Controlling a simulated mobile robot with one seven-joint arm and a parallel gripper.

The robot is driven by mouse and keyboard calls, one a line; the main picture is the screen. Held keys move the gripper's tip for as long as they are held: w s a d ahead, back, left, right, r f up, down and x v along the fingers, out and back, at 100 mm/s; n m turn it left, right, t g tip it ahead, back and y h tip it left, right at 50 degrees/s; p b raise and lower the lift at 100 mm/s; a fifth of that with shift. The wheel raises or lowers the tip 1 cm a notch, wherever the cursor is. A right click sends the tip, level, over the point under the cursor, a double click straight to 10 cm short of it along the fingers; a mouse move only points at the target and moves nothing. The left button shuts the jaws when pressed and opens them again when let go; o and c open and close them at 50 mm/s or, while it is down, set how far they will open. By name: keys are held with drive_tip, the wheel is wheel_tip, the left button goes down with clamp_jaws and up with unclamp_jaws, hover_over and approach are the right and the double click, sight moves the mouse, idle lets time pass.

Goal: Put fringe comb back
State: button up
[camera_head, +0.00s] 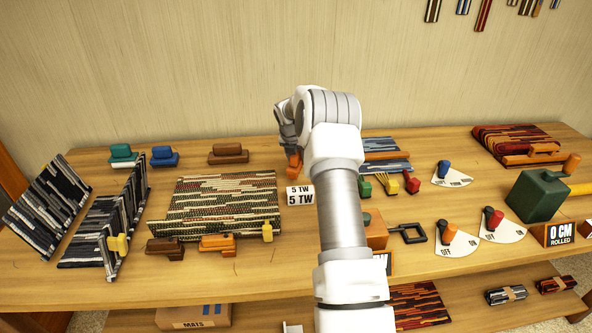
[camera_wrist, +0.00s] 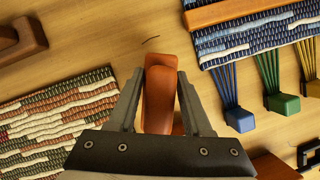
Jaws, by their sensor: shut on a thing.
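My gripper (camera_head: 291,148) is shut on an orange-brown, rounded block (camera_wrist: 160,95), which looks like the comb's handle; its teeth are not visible. In the head view the held block (camera_head: 293,162) hangs below the jaws, just above or at the table between the red-green-cream mat (camera_head: 225,200) and the blue mat (camera_head: 385,166). I cannot tell whether it touches the table. The blue mat has a wooden bar (camera_wrist: 235,12) across it, and fringe bundles run to a blue block (camera_wrist: 240,120), a green block (camera_wrist: 284,104) and a yellow block.
Green (camera_head: 122,152), blue (camera_head: 165,156) and brown (camera_head: 228,153) blocks stand along the back left. Brown (camera_head: 165,248) and orange (camera_head: 217,243) blocks lie in front of the cream mat. A "5 TW" sign (camera_head: 300,195) stands near my arm. Switch dials and a green box (camera_head: 537,196) are right.

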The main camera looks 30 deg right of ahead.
sight(296, 168)
wheel_tip(296, 168, down, 4)
drive_tip(key=shift+w+a+f+b, duration=0.1)
drive_tip(key=shift+w+b, duration=0.05)
drive_tip(key=shift+b, duration=0.15)
drive_tip(key=o, duration=1.2)
drive_tip(key=shift+f, duration=0.1)
